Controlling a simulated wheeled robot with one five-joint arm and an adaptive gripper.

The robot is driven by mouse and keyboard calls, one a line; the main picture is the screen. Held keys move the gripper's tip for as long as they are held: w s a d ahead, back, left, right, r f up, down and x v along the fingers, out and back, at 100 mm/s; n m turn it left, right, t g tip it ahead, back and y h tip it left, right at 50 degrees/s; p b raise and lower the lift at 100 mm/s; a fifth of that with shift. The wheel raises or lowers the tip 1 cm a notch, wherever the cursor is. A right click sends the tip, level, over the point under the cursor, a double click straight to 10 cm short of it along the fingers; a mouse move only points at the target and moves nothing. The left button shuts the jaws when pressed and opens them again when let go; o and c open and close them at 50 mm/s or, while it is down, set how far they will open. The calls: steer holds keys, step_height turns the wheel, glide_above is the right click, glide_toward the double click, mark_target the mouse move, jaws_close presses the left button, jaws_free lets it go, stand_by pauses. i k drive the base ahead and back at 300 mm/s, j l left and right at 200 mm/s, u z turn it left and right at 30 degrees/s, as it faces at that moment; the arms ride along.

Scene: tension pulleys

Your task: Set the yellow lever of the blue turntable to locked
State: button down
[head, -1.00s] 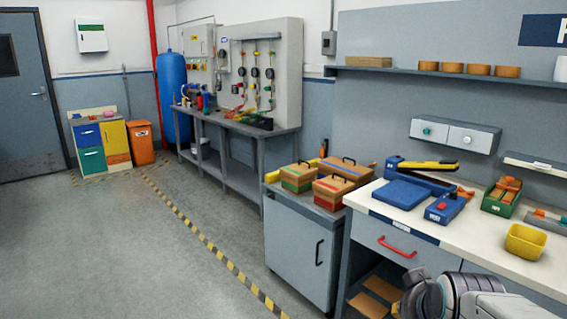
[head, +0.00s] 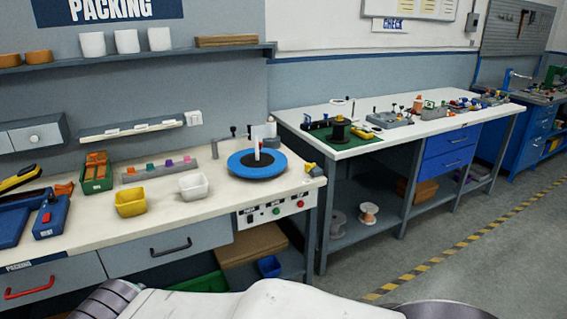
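The blue turntable (head: 236,164) sits near the right end of the packing bench. It is a blue disc with a dark centre and a white upright piece on it. A small yellow part (head: 311,166), which looks like the lever, is just right of the disc near the bench's right edge. It is too small to tell its setting. My gripper is not in view; only parts of my own arm and body show along the bottom edge, well in front of the turntable and apart from it.
The packing bench (head: 75,235) also holds a yellow bin (head: 130,203), a white bin (head: 193,187) and a green crate (head: 97,178) left of the turntable. A control panel (head: 270,212) is on the bench front. A second bench (head: 345,152) stands beyond a gap. Open floor (head: 440,255) lies at right.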

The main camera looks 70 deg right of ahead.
mark_target(308, 165)
steer(key=z, duration=2.6)
